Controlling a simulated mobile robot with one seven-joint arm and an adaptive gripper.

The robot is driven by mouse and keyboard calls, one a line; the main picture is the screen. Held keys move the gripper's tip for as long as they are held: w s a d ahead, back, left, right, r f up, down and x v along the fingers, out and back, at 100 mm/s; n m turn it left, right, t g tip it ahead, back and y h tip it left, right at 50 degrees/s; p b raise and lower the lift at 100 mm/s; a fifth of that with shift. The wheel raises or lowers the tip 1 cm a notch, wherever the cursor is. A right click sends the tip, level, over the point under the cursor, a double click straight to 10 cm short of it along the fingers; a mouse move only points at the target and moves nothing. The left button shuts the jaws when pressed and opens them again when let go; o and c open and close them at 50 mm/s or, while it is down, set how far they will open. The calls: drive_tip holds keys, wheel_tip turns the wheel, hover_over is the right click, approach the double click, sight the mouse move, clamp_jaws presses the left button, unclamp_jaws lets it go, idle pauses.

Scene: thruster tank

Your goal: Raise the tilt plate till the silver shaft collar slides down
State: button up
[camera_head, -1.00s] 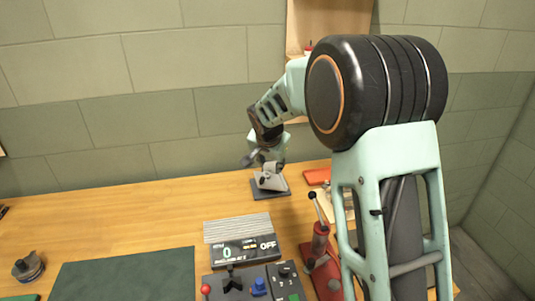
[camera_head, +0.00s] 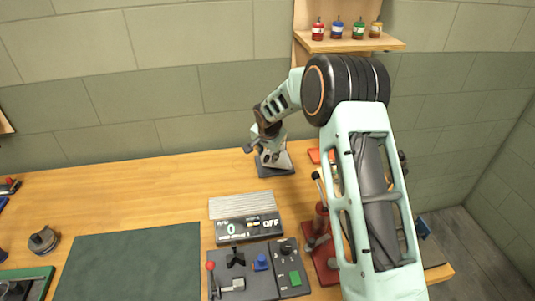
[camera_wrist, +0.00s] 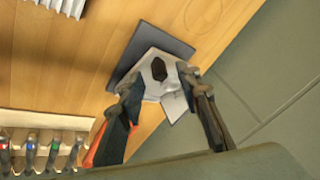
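The tilt plate's dark square base (camera_head: 272,172) stands at the back of the wooden table, near the wall; it also shows in the wrist view (camera_wrist: 160,38). A light grey plate (camera_wrist: 174,107) shows between and beyond my fingers, with a pale piece bearing a dark oval close to the fingertips. My gripper (camera_head: 270,158) is low over the plate and hides much of it in the head view. In the wrist view, my gripper's (camera_wrist: 160,84) fingers are spread apart on either side of the pale piece. I cannot make out the silver shaft collar clearly.
A display box (camera_head: 247,227) reading 0 and OFF and a control panel (camera_head: 250,290) stand in front. A red lever press (camera_head: 320,240) is to the right, partly behind my arm. A green mat (camera_head: 130,262) lies left. A wall shelf (camera_head: 350,45) holds several bottles.

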drive_tip(key=shift+w+f, duration=0.3)
drive_tip(key=shift+f, duration=0.3)
drive_tip(key=shift+c, duration=0.3)
clamp_jaws()
